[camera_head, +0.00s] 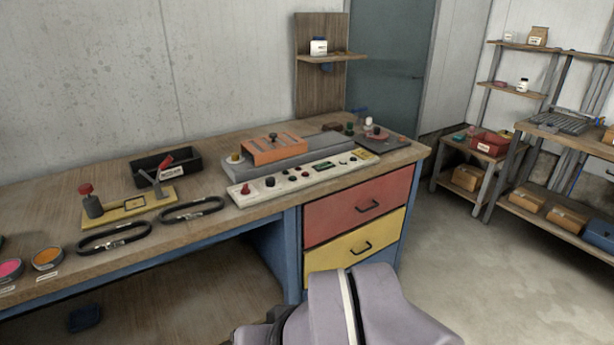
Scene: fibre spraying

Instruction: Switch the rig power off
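A pale control panel (258,197) lies along the front of the workbench, right of centre. It carries a red knob (245,188) at its left end, a black knob (270,182), several small buttons and small dark displays. Which control is the rig power, and its setting, cannot be told at this size. Behind the panel is a long grey unit with an orange block (275,150) on top. My gripper is not in view; only a grey-mauve part of my arm shows at the bottom, below and apart from the panel.
On the bench (50,190) are a black bin (150,178), a yellow plate with a red-handled lever (140,207), two black belts (115,238) and colour pots (47,258). Red and yellow drawers (340,212) are below. Shelves stand right; open floor (470,260) lies between.

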